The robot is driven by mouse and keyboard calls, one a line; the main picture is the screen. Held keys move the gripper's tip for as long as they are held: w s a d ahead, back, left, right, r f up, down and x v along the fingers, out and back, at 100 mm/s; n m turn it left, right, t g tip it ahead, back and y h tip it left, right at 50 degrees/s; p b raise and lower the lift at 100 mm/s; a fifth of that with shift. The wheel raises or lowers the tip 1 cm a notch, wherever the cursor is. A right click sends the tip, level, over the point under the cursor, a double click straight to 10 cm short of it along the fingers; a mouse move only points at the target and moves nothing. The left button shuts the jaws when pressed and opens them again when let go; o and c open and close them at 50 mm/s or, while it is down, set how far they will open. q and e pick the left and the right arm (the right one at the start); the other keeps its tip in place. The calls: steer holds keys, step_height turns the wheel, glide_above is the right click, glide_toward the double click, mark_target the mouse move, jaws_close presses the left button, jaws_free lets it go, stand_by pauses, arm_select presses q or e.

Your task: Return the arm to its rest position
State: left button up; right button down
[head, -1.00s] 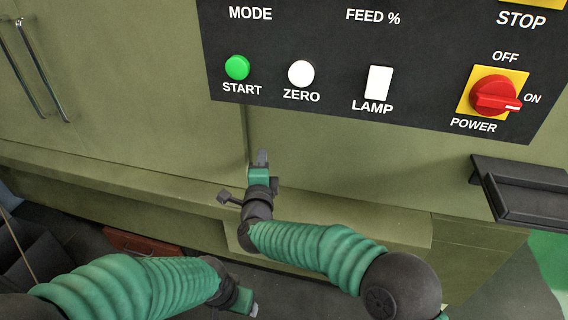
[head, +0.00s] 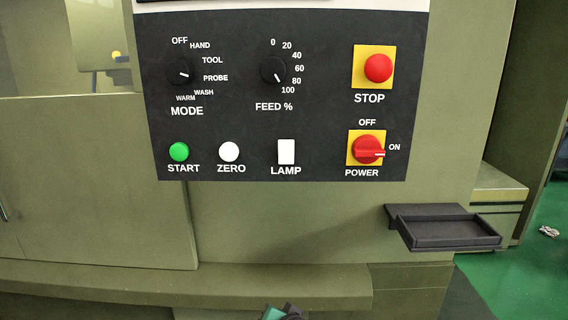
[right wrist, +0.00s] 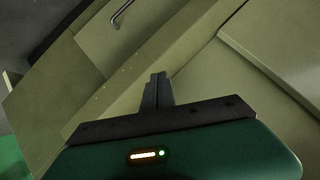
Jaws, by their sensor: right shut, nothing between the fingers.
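My right gripper shows in the right wrist view (right wrist: 157,88), with its two dark fingers together and nothing between them. Beyond it are olive-green machine panels, and it touches nothing that I can see. In the head view only a small green and black piece of my arm shows at the bottom edge. I cannot tell the fingers there. My left gripper is not in view.
A black control panel (head: 330,120) faces me on the olive machine front. Its red power switch (head: 368,150) points to ON. A black tray (head: 448,232) juts out at the lower right. A ledge (head: 130,285) runs along the bottom.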

steer(key=s+d+f+n+g+h, duration=0.2)
steer(key=s+d+f+g, duration=0.25)
steer(key=s+d, duration=0.7)
steer(key=s+d+f+n+g+h, duration=0.1)
steer(key=s+d+f+g+h, duration=0.3)
steer(key=s+d, duration=0.75)
step_height(320, 180, up, 16)
steer(key=s+y+p, duration=0.1)
steer(key=s+p, duration=0.1)
steer(key=p, duration=1.5)
steer(key=shift+s+d+t, duration=0.2)
steer(key=shift+d+t, duration=0.1)
steer(key=shift+t, duration=0.05)
